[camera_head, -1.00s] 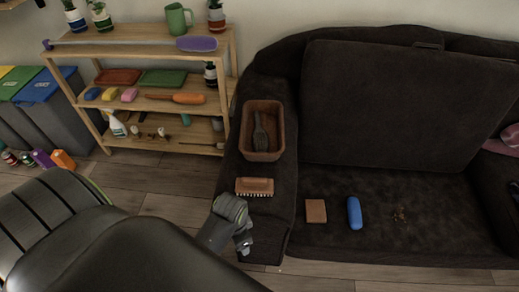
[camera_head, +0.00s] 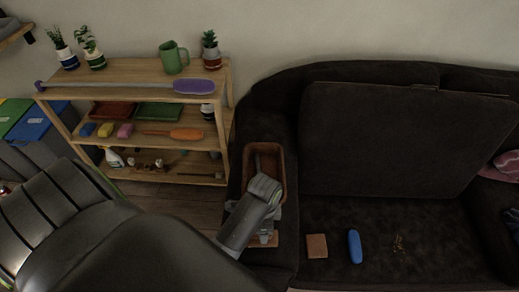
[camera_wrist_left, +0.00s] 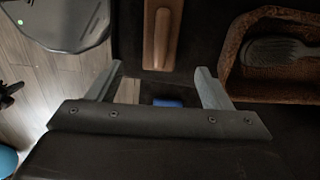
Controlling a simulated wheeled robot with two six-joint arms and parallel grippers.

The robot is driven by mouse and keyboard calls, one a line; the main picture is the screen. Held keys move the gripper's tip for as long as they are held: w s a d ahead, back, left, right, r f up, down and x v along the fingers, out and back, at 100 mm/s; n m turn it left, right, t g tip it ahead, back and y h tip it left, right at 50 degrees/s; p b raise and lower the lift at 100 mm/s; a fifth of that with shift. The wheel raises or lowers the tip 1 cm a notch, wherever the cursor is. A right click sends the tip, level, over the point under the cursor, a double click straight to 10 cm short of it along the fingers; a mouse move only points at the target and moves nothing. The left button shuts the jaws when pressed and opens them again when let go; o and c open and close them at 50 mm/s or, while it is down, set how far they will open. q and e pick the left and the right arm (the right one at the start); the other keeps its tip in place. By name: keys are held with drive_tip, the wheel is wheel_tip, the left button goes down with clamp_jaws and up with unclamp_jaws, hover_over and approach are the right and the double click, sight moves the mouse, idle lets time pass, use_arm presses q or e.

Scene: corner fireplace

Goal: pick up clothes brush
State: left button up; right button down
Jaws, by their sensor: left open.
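The clothes brush, a wooden brush, lies on the dark sofa's arm. In the head view only a sliver of the brush (camera_head: 263,241) shows, as my arm covers the rest. In the left wrist view the brush (camera_wrist_left: 161,36) shows a raised wooden grip, just beyond the fingertips and roughly midway between them. My left gripper (camera_wrist_left: 160,74) is open, with nothing between its fingers; in the head view its wrist hides the fingers over the sofa arm. My right gripper is not in view.
A brown box (camera_head: 279,168) holding a dark brush (camera_wrist_left: 278,51) stands beside the wooden brush on the sofa arm. A tan block (camera_head: 317,246) and a blue object (camera_head: 355,246) lie on the sofa seat. A wooden shelf (camera_head: 140,92) stands left.

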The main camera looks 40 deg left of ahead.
use_arm(q)
wheel_tip(320, 180, down, 6)
drive_tip(key=shift+a+r, duration=0.1)
drive_tip(key=f, duration=0.4)
drive_tip(key=shift+s+a, duration=0.25)
drive_tip(key=shift+a, duration=0.1)
drive_tip(key=shift+f, duration=0.6)
drive_tip(key=c, duration=1.1)
drive_tip(key=shift+r, duration=0.15)
